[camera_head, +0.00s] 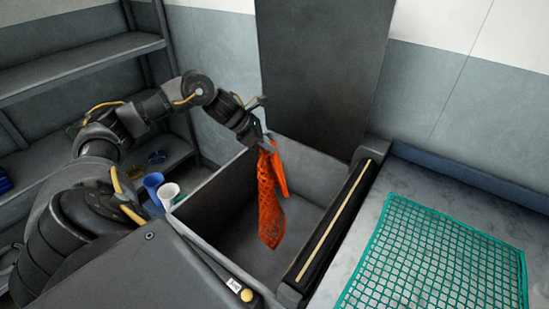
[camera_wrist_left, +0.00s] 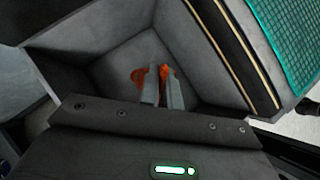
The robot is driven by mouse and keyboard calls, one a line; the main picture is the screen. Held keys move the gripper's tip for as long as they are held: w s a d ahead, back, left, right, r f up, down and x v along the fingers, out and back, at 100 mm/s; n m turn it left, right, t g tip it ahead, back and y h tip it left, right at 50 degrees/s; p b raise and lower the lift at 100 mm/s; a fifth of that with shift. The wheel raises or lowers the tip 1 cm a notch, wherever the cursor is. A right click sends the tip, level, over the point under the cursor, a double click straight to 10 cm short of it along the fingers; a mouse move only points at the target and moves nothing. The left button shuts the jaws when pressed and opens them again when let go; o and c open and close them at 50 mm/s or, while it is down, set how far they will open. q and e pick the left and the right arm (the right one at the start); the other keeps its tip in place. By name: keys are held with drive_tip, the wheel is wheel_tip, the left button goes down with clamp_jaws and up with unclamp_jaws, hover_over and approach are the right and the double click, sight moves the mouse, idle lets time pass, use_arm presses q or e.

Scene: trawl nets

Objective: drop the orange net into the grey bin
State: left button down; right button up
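The orange net (camera_head: 269,205) hangs down from my left gripper (camera_head: 266,143) in the head view, over the open grey bin (camera_head: 222,192). Its lower end hangs inside the outline of the bin; I cannot tell whether it touches the floor of the bin. In the left wrist view my left gripper (camera_wrist_left: 163,92) has its two fingers close together, with bits of the orange net (camera_wrist_left: 138,76) showing beside and beyond them. The grey bin (camera_wrist_left: 190,45) lies below the fingers there. My right gripper is in neither view.
A green net (camera_head: 435,258) lies flat on the grey table at the right. A dark ledge with a yellow strip (camera_head: 335,222) runs between bin and table. A blue cup (camera_head: 153,186) and a white cup (camera_head: 169,192) stand left of the bin, near dark shelves (camera_head: 80,62).

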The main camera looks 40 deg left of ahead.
use_arm(q)
wheel_tip(320, 180, down, 4)
drive_tip(key=shift+r+b, duration=0.1)
drive_tip(key=shift+b, duration=0.85)
drive_tip(key=c, duration=1.7)
unclamp_jaws()
drive_tip(key=o, duration=1.4)
